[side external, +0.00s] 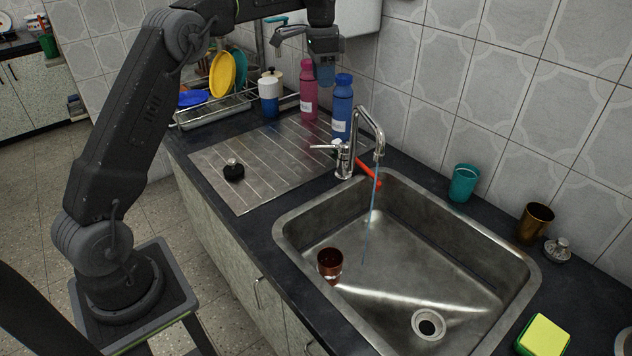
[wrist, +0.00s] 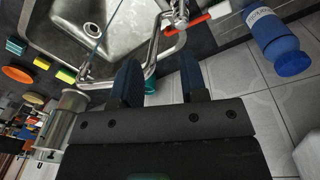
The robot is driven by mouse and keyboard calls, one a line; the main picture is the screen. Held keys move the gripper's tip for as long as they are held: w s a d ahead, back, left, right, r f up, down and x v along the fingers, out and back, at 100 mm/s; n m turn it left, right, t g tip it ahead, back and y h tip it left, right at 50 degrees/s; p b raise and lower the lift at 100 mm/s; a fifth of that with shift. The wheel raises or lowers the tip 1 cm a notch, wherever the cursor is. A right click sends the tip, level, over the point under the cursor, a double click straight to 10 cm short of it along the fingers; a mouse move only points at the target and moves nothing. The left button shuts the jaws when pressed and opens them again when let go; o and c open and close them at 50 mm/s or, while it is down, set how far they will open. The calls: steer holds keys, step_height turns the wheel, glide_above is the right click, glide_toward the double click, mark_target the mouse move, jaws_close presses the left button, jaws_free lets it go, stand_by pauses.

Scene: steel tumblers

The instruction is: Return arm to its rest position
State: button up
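My gripper (side external: 324,76) is high above the back of the counter, over the blue bottle and behind the tap. In the wrist view its two dark blue fingers (wrist: 160,80) stand apart with wall tiles showing between them, so it is open and empty. A copper-red tumbler (side external: 330,262) stands in the left part of the sink. A teal tumbler (side external: 464,183) and a bronze tumbler (side external: 535,224) stand upright on the counter behind the sink. All three tumblers are well away from my gripper.
A thin blue stream falls from the tap (side external: 370,130) into the sink (side external: 400,225). A blue bottle (side external: 342,105) and pink bottle (side external: 308,88) stand below my gripper. A dish rack (side external: 215,112) is farther left. A yellow-green sponge (side external: 543,336) lies at the front right.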

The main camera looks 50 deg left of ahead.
steer(key=s+d+r+n+t, duration=0.1)
steer(key=s+d+r+t, duration=0.1)
steer(key=s+d+r, duration=0.45)
steer(key=s+d+n, duration=0.1)
steer(key=s+d, duration=0.1)
steer(key=s, duration=0.4)
steer(key=s+d+n+t, duration=0.1)
steer(key=s+d, duration=0.2)
steer(key=s, duration=0.3)
steer(key=s+d+f+n+t+y, duration=0.1)
steer(key=s+d, duration=0.2)
steer(key=s, duration=0.4)
steer(key=shift+n+t, duration=0.6)
steer(key=shift+t, duration=0.2)
steer(key=s+f, duration=0.1)
steer(key=s, duration=0.1)
steer(key=s+d+f, duration=0.1)
steer(key=s+f, duration=0.1)
steer(key=s, duration=0.1)
steer(key=s+d+f, duration=0.1)
steer(key=s+f, duration=0.1)
steer(key=shift+s, duration=0.15)
steer(key=o, duration=0.3)
steer(key=shift+s+f, duration=0.3)
steer(key=shift+f, duration=0.05)
steer(key=o, duration=0.7)
steer(key=shift+c, duration=0.2)
